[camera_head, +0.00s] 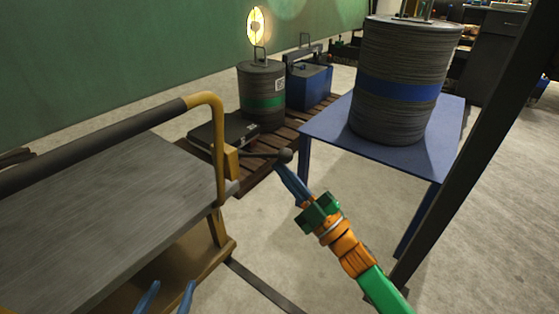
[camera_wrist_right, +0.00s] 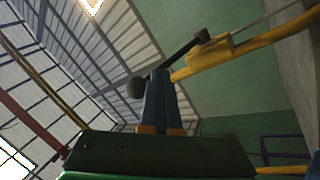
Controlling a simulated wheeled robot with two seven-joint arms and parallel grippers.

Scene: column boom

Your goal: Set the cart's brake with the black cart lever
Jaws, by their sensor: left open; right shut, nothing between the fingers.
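The black cart lever (camera_head: 262,154) sticks out to the right from a yellow bracket on the cart, roughly level, and ends in a dark ball knob (camera_head: 285,155). The cart (camera_head: 120,190) has a grey top and a yellow frame. My right gripper (camera_head: 281,168) is shut and empty, its blue fingertips just below the knob. In the right wrist view the shut fingers (camera_wrist_right: 158,73) overlap the lever (camera_wrist_right: 180,55) beside the knob (camera_wrist_right: 136,88); I cannot tell whether they touch. My left gripper (camera_head: 167,290) is open over the cart's lower part, only its fingertips showing.
A blue table (camera_head: 440,150) with a large ribbed drum (camera_head: 405,75) stands right of the lever. Behind it, a pallet (camera_head: 255,175) holds a smaller drum (camera_head: 262,85) and a blue box (camera_head: 310,82). A dark post (camera_head: 470,150) rises at the right. Open floor lies below the table.

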